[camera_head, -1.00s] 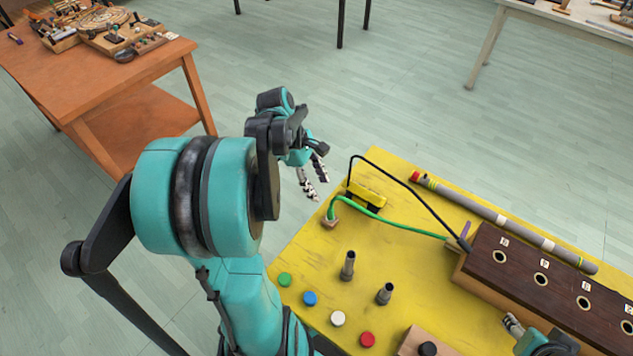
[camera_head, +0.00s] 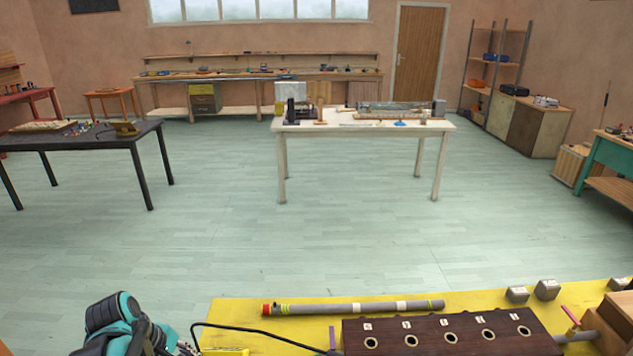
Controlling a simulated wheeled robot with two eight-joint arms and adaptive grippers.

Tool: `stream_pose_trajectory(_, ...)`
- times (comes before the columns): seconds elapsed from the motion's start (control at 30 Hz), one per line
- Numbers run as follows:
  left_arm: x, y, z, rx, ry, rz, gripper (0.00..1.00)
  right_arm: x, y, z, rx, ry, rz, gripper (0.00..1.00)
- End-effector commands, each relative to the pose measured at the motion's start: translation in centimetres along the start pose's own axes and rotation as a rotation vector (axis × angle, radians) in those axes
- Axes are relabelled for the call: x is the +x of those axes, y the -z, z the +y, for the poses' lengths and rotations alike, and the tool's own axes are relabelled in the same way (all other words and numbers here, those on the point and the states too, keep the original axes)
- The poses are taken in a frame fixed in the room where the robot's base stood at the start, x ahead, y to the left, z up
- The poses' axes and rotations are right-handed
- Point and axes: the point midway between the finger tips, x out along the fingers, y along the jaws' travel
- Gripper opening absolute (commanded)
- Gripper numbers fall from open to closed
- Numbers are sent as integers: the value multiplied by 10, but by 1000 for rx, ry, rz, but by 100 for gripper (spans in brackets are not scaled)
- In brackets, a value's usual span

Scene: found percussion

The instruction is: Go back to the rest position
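My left arm (camera_head: 122,325) shows at the bottom left, beside the left edge of the yellow table (camera_head: 235,312). Only the start of my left gripper (camera_head: 185,349) shows at the bottom edge, and its fingertips are too cut off to tell their state. My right gripper is out of view. On the yellow table lie a dark wooden box with a row of ringed holes (camera_head: 425,335) and a grey tube with a red end (camera_head: 350,307).
A black cable (camera_head: 245,328) curves beside the box. Small metal blocks (camera_head: 517,294) stand at the table's right. Beyond is open pale green floor (camera_head: 300,235), with a white table (camera_head: 360,127) and a dark table (camera_head: 85,140) further off.

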Motion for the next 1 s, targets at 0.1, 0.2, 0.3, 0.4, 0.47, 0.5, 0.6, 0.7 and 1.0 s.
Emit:
stream_pose_trajectory(0.1,-1,-41,0,347,-38,101,47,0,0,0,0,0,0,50)
stream_pose_trajectory(0.2,-2,-68,-1,638,-70,191,47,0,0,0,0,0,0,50)
stream_pose_trajectory(0.3,-2,-93,-3,920,-99,280,47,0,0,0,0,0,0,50)
stream_pose_trajectory(0.4,-1,-112,-6,1159,-122,363,47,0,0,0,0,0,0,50)
stream_pose_trajectory(0.47,-1,-121,-6,1274,-134,405,47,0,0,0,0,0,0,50)
stream_pose_trajectory(0.5,-1,-126,-7,1334,-139,428,47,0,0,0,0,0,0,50)
stream_pose_trajectory(0.6,-1,-133,-8,1439,-150,469,47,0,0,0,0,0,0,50)
stream_pose_trajectory(0.7,-1,-136,-8,1479,-153,486,47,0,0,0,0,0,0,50)
stream_pose_trajectory(1.0,-1,-136,-8,1479,-153,486,47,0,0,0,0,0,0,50)
